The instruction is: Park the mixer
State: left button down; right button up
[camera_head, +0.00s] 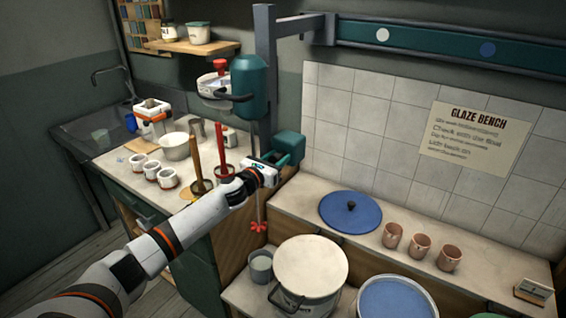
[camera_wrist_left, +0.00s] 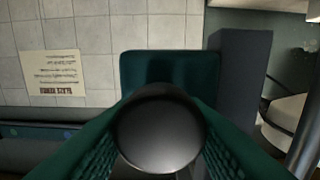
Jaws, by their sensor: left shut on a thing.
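The mixer (camera_head: 249,88) has a teal motor body on a dark upright post below the wall rail (camera_head: 440,43). Its thin shaft runs down to a red propeller (camera_head: 258,227), in the air beside the lidded bucket. My left gripper (camera_head: 285,155) is below and to the right of the motor body. In the left wrist view its textured teal fingers close on a round black knob (camera_wrist_left: 160,130). In the head view the arm and gripper hide this knob. The rail carries a white disc (camera_head: 383,35) and a blue disc (camera_head: 488,49). My right gripper is not in view.
A bucket with a pale lid (camera_head: 310,265) and a blue-topped bucket (camera_head: 397,298) stand in front. A blue lid (camera_head: 350,210) and pink cups (camera_head: 420,246) are on the bench. Striped cups (camera_head: 152,170) and tool pots stand left, close to my arm. A sign (camera_head: 475,138) hangs on the tiles.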

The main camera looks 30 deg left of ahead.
pick_arm(q)
jog(key=shift+a, duration=0.2)
jog(key=c, duration=1.2)
grip_release()
jog(key=shift+o, duration=1.3)
jog(key=shift+a, duration=0.15)
jog(key=shift+s, duration=0.15)
jog(key=shift+s+f, duration=0.1)
jog(key=shift+s, duration=0.1)
jog(key=s+b, duration=0.4)
jog(key=s, duration=0.7)
jog(key=shift+s+a, duration=0.2)
